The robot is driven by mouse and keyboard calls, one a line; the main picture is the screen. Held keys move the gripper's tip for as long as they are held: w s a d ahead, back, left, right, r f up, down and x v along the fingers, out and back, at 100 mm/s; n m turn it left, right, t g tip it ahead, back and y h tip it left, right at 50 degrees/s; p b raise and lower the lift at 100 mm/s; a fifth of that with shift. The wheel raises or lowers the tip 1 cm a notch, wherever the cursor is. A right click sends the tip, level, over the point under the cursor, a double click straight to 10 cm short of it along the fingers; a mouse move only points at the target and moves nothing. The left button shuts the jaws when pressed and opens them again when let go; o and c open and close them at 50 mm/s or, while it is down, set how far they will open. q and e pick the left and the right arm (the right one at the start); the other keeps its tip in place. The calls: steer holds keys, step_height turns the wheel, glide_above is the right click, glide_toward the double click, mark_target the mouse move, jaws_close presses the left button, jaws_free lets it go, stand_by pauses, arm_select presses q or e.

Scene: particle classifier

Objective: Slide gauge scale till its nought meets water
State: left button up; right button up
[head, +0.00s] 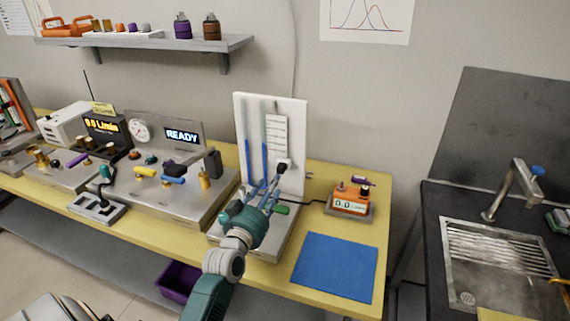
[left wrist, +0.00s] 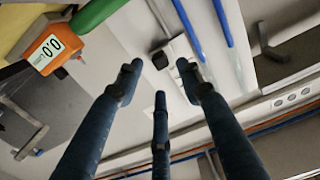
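The gauge is a white upright board (head: 297,118) with blue water columns (head: 249,160) on its left side. The scale (head: 277,136), a white strip with dark marks, stands on the board right of the water. A slider with a dark knob (head: 285,167) is at its lower end; the knob also shows in the left wrist view (left wrist: 160,60), near blue tubes (left wrist: 184,28). My left gripper (head: 273,189) is in front of the board, just below the knob, partly hiding the lower tubes. Its fingers (left wrist: 158,82) are spread with nothing held; the knob appears beyond them. My right gripper is out of view.
An orange meter (head: 349,202) reading 0.0 and a blue mat (head: 333,267) lie right of the gauge. A green handle (head: 281,210) is close to my left fingers. A metal bench unit (head: 170,202) with valves is on the left. A sink (head: 500,260) is far right.

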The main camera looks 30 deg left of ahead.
mark_target(280, 172)
arm_select(q)
steer(key=shift+w+a+r, duration=0.15)
steer(key=shift+w+r, duration=0.3)
steer(key=shift+w, duration=0.4)
steer(key=x, duration=0.3)
steer(key=shift+w+f+p, duration=0.2)
steer(key=shift+w+p, duration=0.15)
steer(key=shift+p, duration=0.05)
steer(key=x, duration=0.4)
steer(key=shift+f, duration=0.1)
steer(key=shift+c, duration=1.1)
jaws_close()
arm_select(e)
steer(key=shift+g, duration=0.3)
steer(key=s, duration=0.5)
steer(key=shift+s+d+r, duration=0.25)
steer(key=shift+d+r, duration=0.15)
